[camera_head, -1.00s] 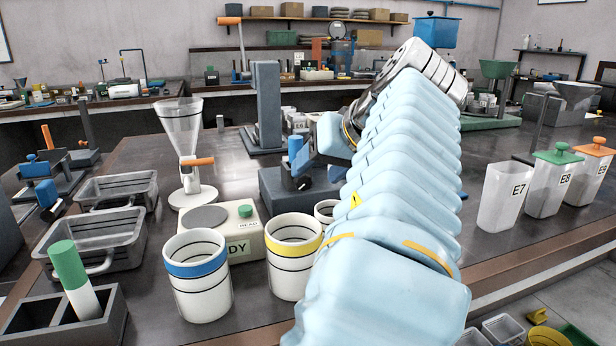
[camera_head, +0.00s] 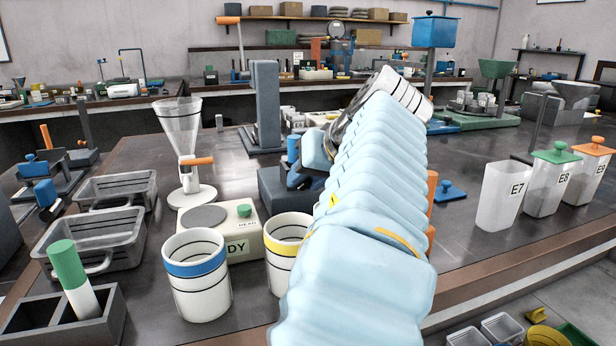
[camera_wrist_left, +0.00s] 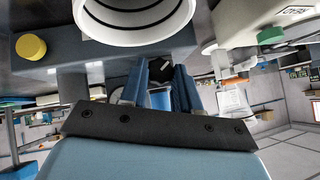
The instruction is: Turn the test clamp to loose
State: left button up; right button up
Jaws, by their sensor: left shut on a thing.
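The test clamp appears to be the dark blue-grey block (camera_head: 270,185) in the middle of the bench, with a blue upright cylinder (camera_head: 293,148) beside my gripper. My left arm, in a pale blue sleeve, reaches over the bench and covers the block's right side. My left gripper (camera_head: 300,178) is down at the block, mostly hidden by its wrist. In the left wrist view, its two blue fingers (camera_wrist_left: 160,80) are shut on a dark part of the clamp, only partly visible. A yellow knob (camera_wrist_left: 31,46) shows on the block there. My right gripper is out of view.
A blue-banded cup (camera_head: 197,275) and a yellow-banded cup (camera_head: 285,262) stand in front, beside a white balance (camera_head: 225,240). A funnel stand (camera_head: 182,150) is at left. Tubs E7 (camera_head: 503,195) and E8 (camera_head: 548,185) stand right.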

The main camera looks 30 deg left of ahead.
pick_arm(q)
jog(key=shift+s+a+f+n+t+h+b, duration=0.1)
jog(key=shift+s+n+t+h+b, duration=0.05)
jog(key=shift+n+t+h+b, duration=0.55)
jog(key=shift+s+a+n+t+h+b, duration=0.1)
jog(key=shift+n+t+h+b, duration=0.25)
jog(key=shift+t+h+b, duration=0.25)
jog(key=shift+s+a+n+t+h+b, duration=0.1)
jog(key=shift+n+t+h+b, duration=0.25)
jog(key=shift+t+h+b, duration=0.25)
jog(key=o, duration=1.1)
jog(key=shift+c, duration=0.2)
jog(key=p+v, duration=0.1)
jog(key=v, duration=1.3)
jog(key=shift+f+p, duration=0.15)
jog(key=shift+p, duration=0.25)
